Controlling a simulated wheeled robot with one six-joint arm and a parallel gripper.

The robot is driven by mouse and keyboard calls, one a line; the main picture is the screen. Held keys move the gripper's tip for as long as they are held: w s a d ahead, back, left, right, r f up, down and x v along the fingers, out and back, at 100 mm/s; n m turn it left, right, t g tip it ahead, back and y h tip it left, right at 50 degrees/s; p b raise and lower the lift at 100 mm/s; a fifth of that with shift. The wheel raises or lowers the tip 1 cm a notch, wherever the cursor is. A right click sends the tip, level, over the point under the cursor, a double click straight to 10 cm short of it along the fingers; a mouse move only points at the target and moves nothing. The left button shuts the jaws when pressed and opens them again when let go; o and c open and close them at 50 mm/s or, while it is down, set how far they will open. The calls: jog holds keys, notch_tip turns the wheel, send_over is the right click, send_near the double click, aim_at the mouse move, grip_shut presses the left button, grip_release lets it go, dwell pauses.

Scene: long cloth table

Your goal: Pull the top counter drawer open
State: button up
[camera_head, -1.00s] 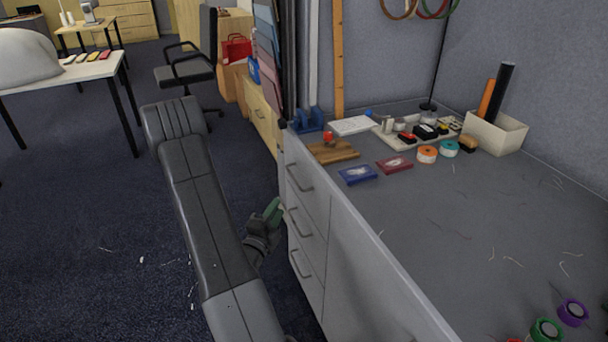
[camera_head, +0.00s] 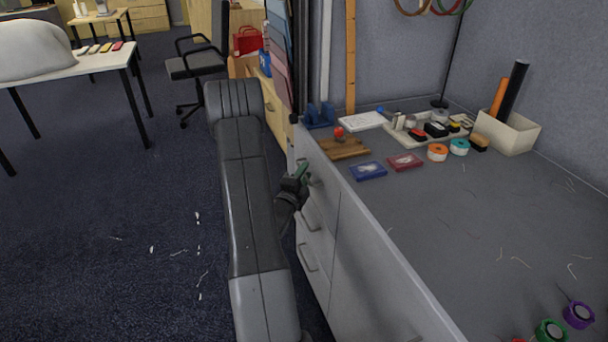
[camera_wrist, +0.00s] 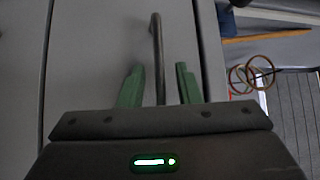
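The grey counter's top drawer (camera_head: 314,162) is flush with the front. Its bar handle (camera_wrist: 156,30) shows in the wrist view, standing between the two green fingers of my gripper (camera_wrist: 159,72). The gripper is open, with a gap on each side of the bar. In the head view my gripper (camera_head: 301,174) is at the top drawer's front and hides most of its handle. The middle drawer's handle (camera_head: 309,219) and the bottom drawer's handle (camera_head: 308,258) show below.
The countertop (camera_head: 440,225) holds a wooden board (camera_head: 344,148), a blue box (camera_head: 368,171), a red box (camera_head: 405,162) and tape rolls. An office chair (camera_head: 197,65) and a white table (camera_head: 95,62) stand at the back left.

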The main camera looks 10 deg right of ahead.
grip_shut()
jog(key=shift+a, duration=0.1)
jog(key=s+a+b, duration=0.2)
jog(key=a+b, duration=0.3)
jog(key=a, duration=0.9)
jog(key=s+a+b, duration=0.3)
jog(key=a+b, duration=0.3)
jog(key=a, duration=0.7)
jog(key=shift+s+a, duration=0.25)
jog(key=shift+a, duration=0.1)
grip_release()
